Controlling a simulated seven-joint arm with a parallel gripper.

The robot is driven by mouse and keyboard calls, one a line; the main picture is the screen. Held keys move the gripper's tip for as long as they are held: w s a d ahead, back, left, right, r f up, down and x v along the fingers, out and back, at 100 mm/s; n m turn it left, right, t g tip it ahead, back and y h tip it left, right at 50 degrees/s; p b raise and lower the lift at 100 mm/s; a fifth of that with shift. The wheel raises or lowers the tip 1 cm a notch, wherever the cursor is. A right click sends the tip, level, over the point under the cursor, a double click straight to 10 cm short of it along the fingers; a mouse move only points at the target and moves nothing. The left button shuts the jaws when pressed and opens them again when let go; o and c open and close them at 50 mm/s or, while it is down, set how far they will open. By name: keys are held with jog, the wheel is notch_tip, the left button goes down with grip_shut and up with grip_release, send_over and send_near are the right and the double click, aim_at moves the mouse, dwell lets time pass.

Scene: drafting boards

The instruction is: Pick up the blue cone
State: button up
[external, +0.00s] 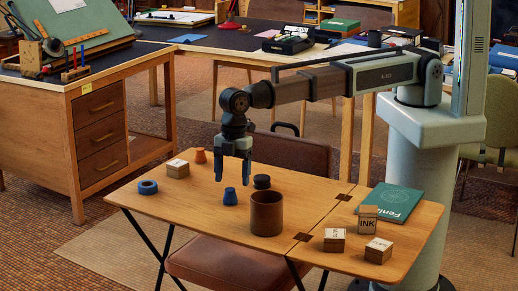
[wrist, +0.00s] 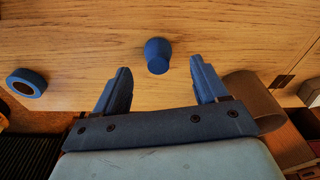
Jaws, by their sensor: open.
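The blue cone (external: 230,196) stands on the small wooden folding table (external: 190,215), left of a brown cup. My gripper (external: 233,180) hangs above the table close to the cone, pointing down. In the wrist view the cone (wrist: 157,55) shows just beyond the two fingertips, roughly midway between them. My gripper (wrist: 160,78) is open and empty there, its fingers spread apart.
A brown cup (external: 267,213) and a dark round piece (external: 262,182) stand right of the cone. An orange cone (external: 200,156), a lettered block (external: 177,168) and a blue ring (external: 148,187) lie left. Several blocks and a green book (external: 391,204) occupy the right end.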

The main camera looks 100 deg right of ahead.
aim_at(230, 189)
jog(key=shift+w+a+f, duration=0.15)
jog(key=shift+f, duration=0.65)
jog(key=shift+w+a+f, duration=0.1)
jog(key=shift+w+f, duration=0.05)
jog(key=shift+f, duration=0.7)
jog(key=shift+w+a+f, duration=0.15)
jog(key=shift+f, duration=0.65)
jog(key=shift+c, duration=0.3)
jog(key=c, duration=1.1)
